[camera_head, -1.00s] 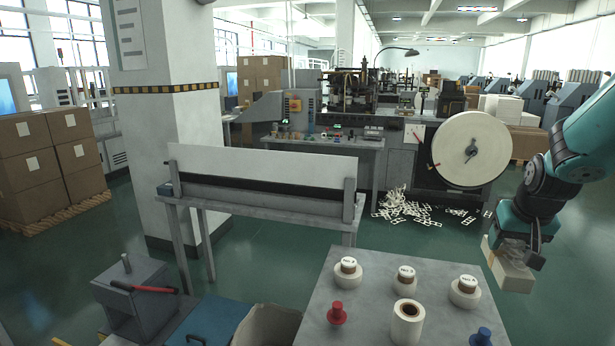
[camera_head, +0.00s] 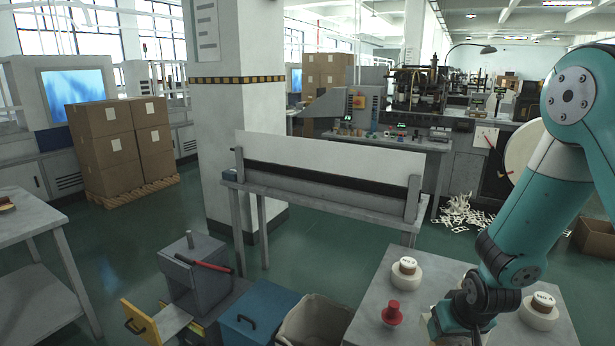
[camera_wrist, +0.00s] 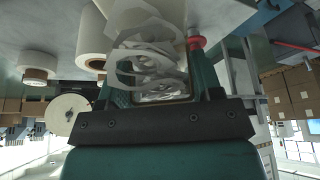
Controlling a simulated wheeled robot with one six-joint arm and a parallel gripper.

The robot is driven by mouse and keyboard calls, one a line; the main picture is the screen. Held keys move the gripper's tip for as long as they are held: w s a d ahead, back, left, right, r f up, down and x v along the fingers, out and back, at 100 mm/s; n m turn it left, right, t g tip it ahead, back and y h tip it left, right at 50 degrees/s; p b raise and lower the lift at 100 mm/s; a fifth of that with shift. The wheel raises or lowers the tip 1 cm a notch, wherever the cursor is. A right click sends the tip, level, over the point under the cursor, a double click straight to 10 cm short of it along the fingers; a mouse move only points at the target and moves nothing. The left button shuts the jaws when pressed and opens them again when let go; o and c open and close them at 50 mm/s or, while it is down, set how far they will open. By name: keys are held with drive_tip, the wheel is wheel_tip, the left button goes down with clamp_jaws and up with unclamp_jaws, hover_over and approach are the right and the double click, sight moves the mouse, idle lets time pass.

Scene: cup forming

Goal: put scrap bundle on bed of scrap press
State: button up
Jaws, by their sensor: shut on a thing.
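The scrap bundle (camera_wrist: 150,50), a clump of looped white paper strips, is between the dark fingers of my gripper (camera_wrist: 155,90) in the wrist view. My gripper is shut on it. In the head view my gripper (camera_head: 455,322) is low over the grey table at lower right, and the bundle is mostly hidden there by my arm. A grey box-shaped unit with a red lever (camera_head: 205,265), which looks like the scrap press, stands on the floor at lower left, well left of my gripper. Its bed cannot be clearly made out.
The grey table (camera_head: 405,262) holds white rolls (camera_head: 406,272) and a red knob (camera_head: 392,314). A long bench (camera_head: 320,192) stands behind. Green floor lies open at left.

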drive_tip(key=s+f, duration=0.1)
drive_tip(key=f, duration=0.1)
drive_tip(key=s+a+f, duration=0.1)
drive_tip(key=f, duration=0.1)
drive_tip(key=s+f, duration=0.1)
drive_tip(key=s, duration=0.1)
drive_tip(key=shift+a+f, duration=0.3)
drive_tip(key=shift+f, duration=0.1)
drive_tip(key=shift+s+f, duration=0.25)
drive_tip(key=shift+f, duration=0.05)
